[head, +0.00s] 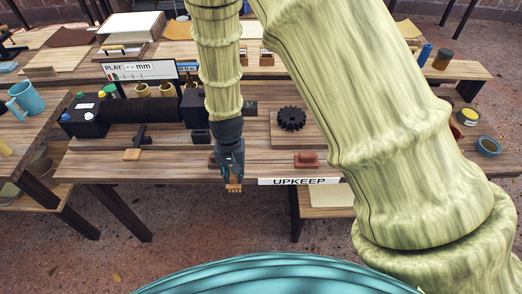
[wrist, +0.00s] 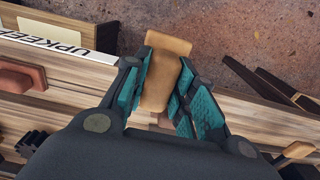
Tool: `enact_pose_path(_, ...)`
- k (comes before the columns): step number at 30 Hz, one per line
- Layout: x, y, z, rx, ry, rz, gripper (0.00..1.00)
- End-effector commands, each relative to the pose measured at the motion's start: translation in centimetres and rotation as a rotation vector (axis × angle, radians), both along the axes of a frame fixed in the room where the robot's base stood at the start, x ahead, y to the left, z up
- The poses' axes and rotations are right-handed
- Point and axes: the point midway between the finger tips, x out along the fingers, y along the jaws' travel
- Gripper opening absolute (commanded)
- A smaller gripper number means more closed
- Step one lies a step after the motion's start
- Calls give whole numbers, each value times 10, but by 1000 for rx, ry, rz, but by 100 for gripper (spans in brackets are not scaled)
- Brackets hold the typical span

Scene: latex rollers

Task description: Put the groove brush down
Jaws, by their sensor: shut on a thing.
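My gripper (head: 233,176) points down at the front edge of the wooden workbench (head: 190,167), left of the UPKEEP sign. It is shut on the groove brush (wrist: 165,68), a tan wooden piece. In the wrist view the brush lies between the two teal finger pads (wrist: 160,98). One end sticks out past the fingertips, over the bench edge and the floor. In the head view only a small tan end of the brush (head: 234,187) shows below the fingers. Whether the brush touches the bench, I cannot tell.
The UPKEEP sign (head: 299,181) is on the bench's front edge. A reddish-brown block (head: 307,160) and a dark gear (head: 291,119) on a board stand to the right.

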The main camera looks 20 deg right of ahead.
Motion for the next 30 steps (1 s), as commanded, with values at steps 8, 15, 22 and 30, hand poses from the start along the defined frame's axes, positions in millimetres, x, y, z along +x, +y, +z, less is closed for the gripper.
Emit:
enact_pose_path(8,31,-42,-9,2,-2,2,0)
enact_pose_path(15,57,-84,-14,2,-2,0,0)
enact_pose_path(22,78,-117,-16,1,0,1,0)
enact_pose_path(30,85,-127,-19,0,0,1,0)
